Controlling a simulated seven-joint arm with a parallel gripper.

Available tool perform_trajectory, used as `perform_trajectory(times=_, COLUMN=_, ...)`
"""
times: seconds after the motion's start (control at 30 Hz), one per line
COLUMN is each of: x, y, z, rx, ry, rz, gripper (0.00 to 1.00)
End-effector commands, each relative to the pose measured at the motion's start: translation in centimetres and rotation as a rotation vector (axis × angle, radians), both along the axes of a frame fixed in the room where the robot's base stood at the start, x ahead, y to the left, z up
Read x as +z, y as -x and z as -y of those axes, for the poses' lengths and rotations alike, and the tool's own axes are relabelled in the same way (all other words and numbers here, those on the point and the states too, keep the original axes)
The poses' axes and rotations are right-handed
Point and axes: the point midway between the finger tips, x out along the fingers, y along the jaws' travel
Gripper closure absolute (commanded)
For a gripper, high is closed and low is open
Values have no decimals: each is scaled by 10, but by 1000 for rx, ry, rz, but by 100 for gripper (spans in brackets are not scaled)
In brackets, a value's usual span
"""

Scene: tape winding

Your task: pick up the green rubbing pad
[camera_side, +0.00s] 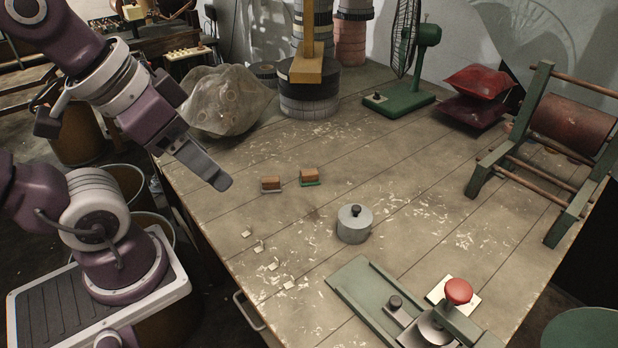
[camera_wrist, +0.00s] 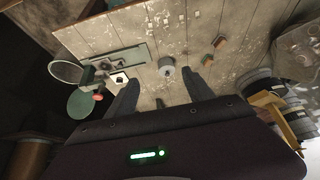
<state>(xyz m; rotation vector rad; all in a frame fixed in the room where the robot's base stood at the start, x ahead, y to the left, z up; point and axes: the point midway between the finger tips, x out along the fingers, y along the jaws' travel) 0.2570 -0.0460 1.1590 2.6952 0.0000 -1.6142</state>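The green rubbing pad (camera_side: 311,182) lies on the wooden table, a small block with a brown top and a green underside. In the wrist view it appears to be the lower of two small brown blocks (camera_wrist: 207,60), though its green is hard to make out there. My gripper (camera_side: 222,182) is in the air above the table's left side, left of the pad and apart from it. The wrist view shows its two fingers (camera_wrist: 163,82) spread wide with nothing between them.
A grey lidded pot (camera_side: 354,226) stands in front. Tape rolls (camera_side: 309,105) and a clear bag (camera_side: 225,102) stand behind. A green bench device (camera_side: 375,295) is at the front right.

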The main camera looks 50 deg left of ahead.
Motion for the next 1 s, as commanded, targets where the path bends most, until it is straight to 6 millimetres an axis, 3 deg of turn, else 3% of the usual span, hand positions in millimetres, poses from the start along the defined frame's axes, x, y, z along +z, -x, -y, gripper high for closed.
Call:
perform_trajectory(times=0.37, x=3, y=-5, z=0, rx=12, ry=14, rz=-8, gripper=27)
perform_trajectory(times=0.47, x=17, y=-37, z=-2, rx=92, ry=104, rz=-66, gripper=27)
perform_trajectory(times=0.57, x=30, y=-104, z=-17, rx=258, ry=241, rz=-156, gripper=27)
perform_trajectory(times=0.63, x=25, y=-157, z=-38, rx=395, ry=320, rz=-214, gripper=27)
perform_trajectory(times=0.77, x=-15, y=-248, z=-91, rx=643, ry=396, rz=-295, gripper=27)
perform_trajectory(times=0.87, x=-70, y=-304, z=-138, rx=816, ry=402, rz=-342, gripper=27)
perform_trajectory(times=0.9, x=-97, y=-321, z=-157, rx=875, ry=390, rz=-357, gripper=27)
perform_trajectory(times=1.0, x=-164, y=-351, z=-196, rx=985, ry=348, rz=-390, gripper=27)
